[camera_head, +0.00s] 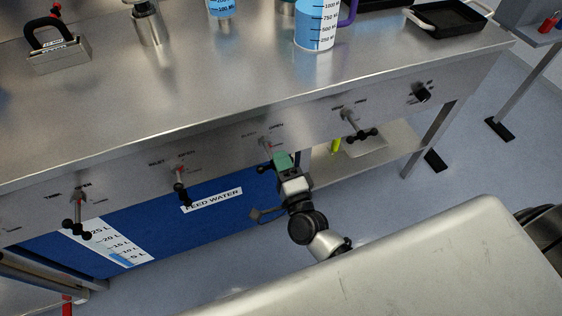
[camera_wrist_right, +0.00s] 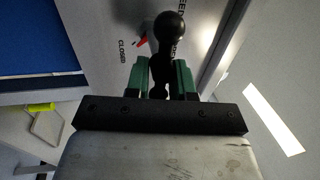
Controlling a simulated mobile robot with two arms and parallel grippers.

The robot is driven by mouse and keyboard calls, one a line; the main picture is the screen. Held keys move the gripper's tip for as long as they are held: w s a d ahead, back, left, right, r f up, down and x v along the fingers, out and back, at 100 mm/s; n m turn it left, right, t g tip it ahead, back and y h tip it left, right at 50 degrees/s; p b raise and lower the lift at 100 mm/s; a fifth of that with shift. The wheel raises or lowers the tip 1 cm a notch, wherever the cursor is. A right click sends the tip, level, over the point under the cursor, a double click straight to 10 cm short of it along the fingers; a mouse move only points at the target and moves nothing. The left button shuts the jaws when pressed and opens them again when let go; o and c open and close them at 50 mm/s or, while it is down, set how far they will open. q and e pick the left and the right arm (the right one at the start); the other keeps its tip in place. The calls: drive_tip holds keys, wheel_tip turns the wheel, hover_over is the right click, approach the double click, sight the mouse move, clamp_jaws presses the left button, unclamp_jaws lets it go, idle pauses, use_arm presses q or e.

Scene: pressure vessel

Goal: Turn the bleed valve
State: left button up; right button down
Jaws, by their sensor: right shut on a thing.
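The valve that my right gripper (camera_head: 282,162) holds is on the bench's front panel, third from the left of the black-handled valves. Its handle (camera_head: 262,169) shows a black knob just left of the green fingertips. In the right wrist view, the handle (camera_wrist_right: 168,40) stands between the two green fingers of my right gripper (camera_wrist_right: 168,75), which are shut on it. A red pointer (camera_wrist_right: 141,41) is near the word CLOSED. Another label, cut off at the top, ends in "EED". My left gripper is not in view.
Other valve handles sit on the panel at left (camera_head: 76,226), (camera_head: 181,192) and right (camera_head: 362,132), with a black knob (camera_head: 421,93) farther right. A blue feed water tank (camera_head: 220,215) is below. The benchtop (camera_head: 200,105) holds a padlock-shaped block (camera_head: 58,55) and a beaker (camera_head: 316,28).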

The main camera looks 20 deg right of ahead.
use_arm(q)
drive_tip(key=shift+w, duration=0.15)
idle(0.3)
use_arm(e)
drive_tip(key=c, duration=1.1)
unclamp_jaws()
drive_tip(key=shift+c, duration=0.2)
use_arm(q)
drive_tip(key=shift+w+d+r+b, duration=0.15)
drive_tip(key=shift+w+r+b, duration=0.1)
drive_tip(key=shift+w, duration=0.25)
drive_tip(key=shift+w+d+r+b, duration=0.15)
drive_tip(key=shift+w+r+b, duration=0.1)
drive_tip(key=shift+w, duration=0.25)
use_arm(e)
drive_tip(key=s+f, duration=0.2)
drive_tip(key=s, duration=0.8)
drive_tip(key=shift+s+d, duration=0.2)
drive_tip(key=shift+s, duration=0.1)
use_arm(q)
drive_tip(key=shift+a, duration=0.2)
